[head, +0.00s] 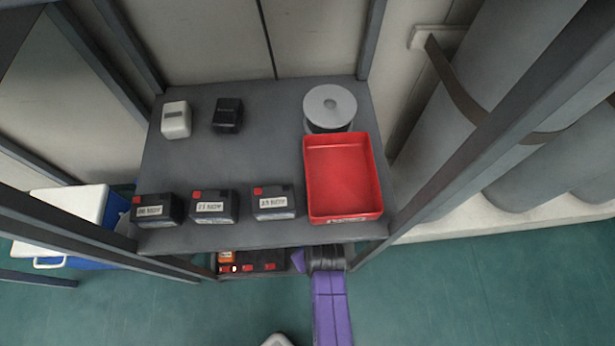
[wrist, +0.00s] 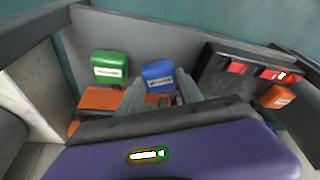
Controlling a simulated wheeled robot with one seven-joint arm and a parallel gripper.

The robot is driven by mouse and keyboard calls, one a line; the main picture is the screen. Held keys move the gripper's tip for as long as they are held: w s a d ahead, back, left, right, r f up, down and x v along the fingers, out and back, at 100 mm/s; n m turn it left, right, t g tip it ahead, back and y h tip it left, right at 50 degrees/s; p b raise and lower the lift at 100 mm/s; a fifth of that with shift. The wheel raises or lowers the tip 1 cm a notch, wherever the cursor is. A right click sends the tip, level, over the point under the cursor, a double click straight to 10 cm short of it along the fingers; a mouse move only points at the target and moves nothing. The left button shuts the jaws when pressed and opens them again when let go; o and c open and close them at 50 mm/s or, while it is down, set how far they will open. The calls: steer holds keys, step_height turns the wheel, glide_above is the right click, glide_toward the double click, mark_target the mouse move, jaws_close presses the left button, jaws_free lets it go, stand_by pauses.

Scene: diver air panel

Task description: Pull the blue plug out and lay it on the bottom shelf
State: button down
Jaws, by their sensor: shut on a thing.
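The blue plug (wrist: 158,74), a small blue block with a pale label, is between my fingertips in the wrist view. My gripper (wrist: 160,88) is shut on it. A similar green block (wrist: 110,66) with a white label is to its left, apart from my fingers. Orange parts (wrist: 98,100) show just below the green and blue blocks. Whether the blue plug still touches the orange part beneath it is hidden by my fingers. In the head view the plug and fingertips are hidden under the upper shelf. A grey surface (wrist: 200,35) lies behind the blocks.
A black unit with red parts (wrist: 238,68) and an orange block (wrist: 279,95) are at right in the wrist view. The upper shelf (head: 260,160) is overhead, with a red tray (head: 343,175), several dark batteries (head: 213,206) and a grey reel (head: 330,105). Frame posts (head: 470,140) flank it.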

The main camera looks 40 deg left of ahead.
steer(key=shift+f, duration=0.4)
stand_by(0.6)
steer(key=c, duration=0.7)
jaws_free()
steer(key=p+v, duration=0.4)
steer(key=v, duration=0.3)
steer(key=shift+d+r+p, duration=0.2)
steer(key=shift+r+p, duration=0.1)
steer(key=shift+r, duration=0.1)
